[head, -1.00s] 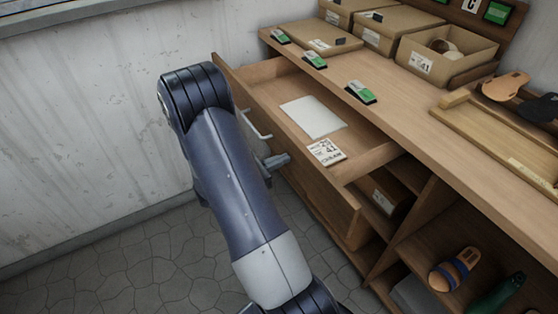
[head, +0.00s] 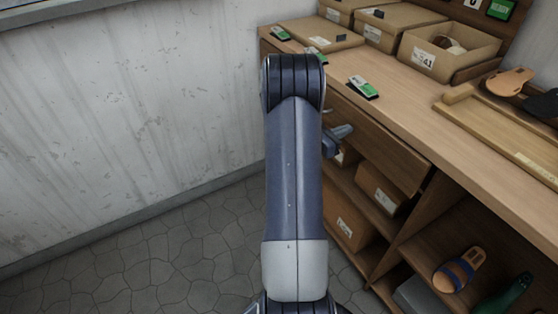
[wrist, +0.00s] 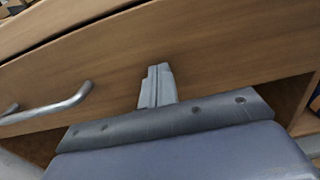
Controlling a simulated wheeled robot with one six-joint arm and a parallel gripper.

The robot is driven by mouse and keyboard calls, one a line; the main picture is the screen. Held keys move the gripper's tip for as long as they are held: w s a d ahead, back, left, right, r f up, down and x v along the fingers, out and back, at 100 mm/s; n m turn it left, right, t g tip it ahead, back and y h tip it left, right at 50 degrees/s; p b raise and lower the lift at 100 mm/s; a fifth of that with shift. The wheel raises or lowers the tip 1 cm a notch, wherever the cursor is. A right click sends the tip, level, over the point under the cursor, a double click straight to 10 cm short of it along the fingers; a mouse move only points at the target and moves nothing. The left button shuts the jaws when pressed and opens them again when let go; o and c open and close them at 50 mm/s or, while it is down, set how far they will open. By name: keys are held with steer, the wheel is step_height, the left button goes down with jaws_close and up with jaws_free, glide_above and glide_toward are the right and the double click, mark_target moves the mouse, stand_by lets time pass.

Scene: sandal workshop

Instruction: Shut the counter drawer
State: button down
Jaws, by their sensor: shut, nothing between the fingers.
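The counter drawer's wooden front (head: 385,150) sits close under the counter top in the head view, and its inside no longer shows. I cannot tell if it is fully flush; its right end seems to stand out slightly. In the wrist view the drawer front (wrist: 230,50) fills most of the picture, with a metal bar handle (wrist: 50,108) at left. My gripper (head: 345,131) is shut and empty, against or very near the drawer front. Its closed fingers also show in the wrist view (wrist: 158,75), right of the handle. My arm hides the drawer's left part in the head view.
The counter top (head: 425,120) carries green-and-white tags, cardboard boxes (head: 450,50), a wooden tray (head: 500,135) and sandals (head: 508,82). Open shelves below hold boxes (head: 380,188) and a sandal (head: 460,270). The stone floor (head: 150,260) at left is clear up to the wall.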

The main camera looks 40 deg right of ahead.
mark_target(354, 126)
steer(key=x, duration=0.4)
steer(key=shift+s+d+b, duration=0.1)
steer(key=shift+d+b, duration=0.15)
steer(key=shift+b, duration=0.15)
steer(key=shift+d+r, duration=0.1)
steer(key=shift+d, duration=0.05)
steer(key=shift+r, duration=0.1)
steer(key=shift+a, duration=0.25)
steer(key=v, duration=1.3)
steer(key=shift+w+a+b, duration=0.2)
steer(key=shift+a+b, duration=0.1)
steer(key=shift+a, duration=0.05)
steer(key=x, duration=1.3)
steer(key=shift+s+d+f, duration=0.1)
steer(key=shift+d+f, duration=0.1)
steer(key=shift+d, duration=0.05)
